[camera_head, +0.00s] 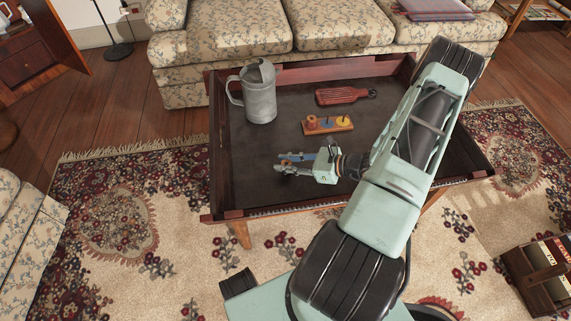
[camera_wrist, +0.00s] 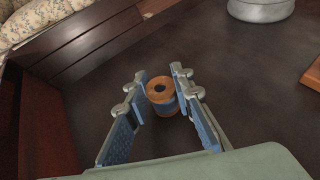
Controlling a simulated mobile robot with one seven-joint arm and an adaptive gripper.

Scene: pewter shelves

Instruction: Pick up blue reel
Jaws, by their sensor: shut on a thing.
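The blue reel (camera_wrist: 160,91) is a small spool with orange-brown wooden ends and blue winding, seen between my fingertips in the wrist view. My gripper (camera_wrist: 161,84) is shut on it, with a blue-padded finger on either side. In the head view, my gripper (camera_head: 289,164) reaches leftward low over the dark tray table (camera_head: 255,190); the reel is mostly hidden there by the fingers. I cannot tell if the reel touches the tabletop.
A grey metal pitcher (camera_head: 261,97) stands at the back left of the table. A wooden block with coloured pieces (camera_head: 328,125) and a red board (camera_head: 341,95) lie behind my gripper. Raised wooden rims (camera_head: 223,150) edge the table. A floral sofa (camera_head: 225,35) stands behind.

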